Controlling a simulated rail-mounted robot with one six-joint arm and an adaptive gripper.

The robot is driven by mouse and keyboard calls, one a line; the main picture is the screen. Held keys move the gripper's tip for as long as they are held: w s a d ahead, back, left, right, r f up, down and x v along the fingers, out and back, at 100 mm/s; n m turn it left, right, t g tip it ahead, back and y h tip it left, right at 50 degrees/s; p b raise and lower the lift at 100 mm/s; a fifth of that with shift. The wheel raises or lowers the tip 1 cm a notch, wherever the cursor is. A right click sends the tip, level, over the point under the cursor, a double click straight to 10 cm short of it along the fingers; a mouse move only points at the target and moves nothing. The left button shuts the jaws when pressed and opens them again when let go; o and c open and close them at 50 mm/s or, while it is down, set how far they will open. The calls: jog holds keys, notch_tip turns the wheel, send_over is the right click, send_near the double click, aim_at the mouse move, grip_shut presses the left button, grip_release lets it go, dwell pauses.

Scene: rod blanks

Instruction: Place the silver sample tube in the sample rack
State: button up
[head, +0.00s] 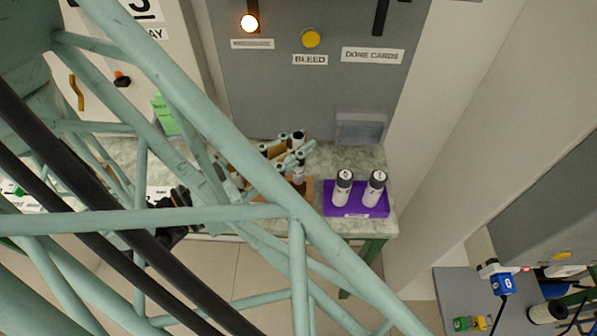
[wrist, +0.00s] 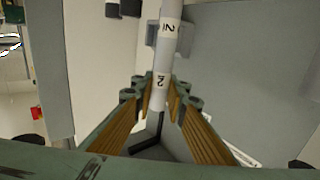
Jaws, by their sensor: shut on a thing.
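My gripper (wrist: 160,92) is shut on a slim silver-grey tube (wrist: 162,62) with white label bands, in the wrist view. The bands carry dark marks that look like "2" and "Ni". The tube sticks out beyond the fingertips toward the top of the picture. In the head view my gripper (head: 285,150), with tan pads and teal joints, is over the back part of the marbled table, left of a purple tray. Teal struts partly hide it, and the tube there is hard to make out. I cannot identify the sample rack for certain.
The purple tray (head: 353,213) holds two white tubes with dark bands (head: 343,187) (head: 374,188), both standing. A brown block (head: 303,192) is partly hidden left of it on the marbled table (head: 330,160). A grey cabinet (head: 285,90) stands behind. Bare tabletop shows behind the tray.

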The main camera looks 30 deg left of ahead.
aim_at(298, 169)
jog(key=shift+f+b, duration=0.3)
jog(key=shift+f, duration=1.8)
jog(key=shift+f+b, duration=0.35)
jog(key=shift+f, duration=1.65)
jog(key=o, duration=0.7)
jog(key=shift+o, duration=0.2)
jog(key=p+v, duration=0.1)
jog(key=v, duration=1.1)
jog(key=shift+r+p, duration=0.25)
jog(key=shift+p, duration=0.1)
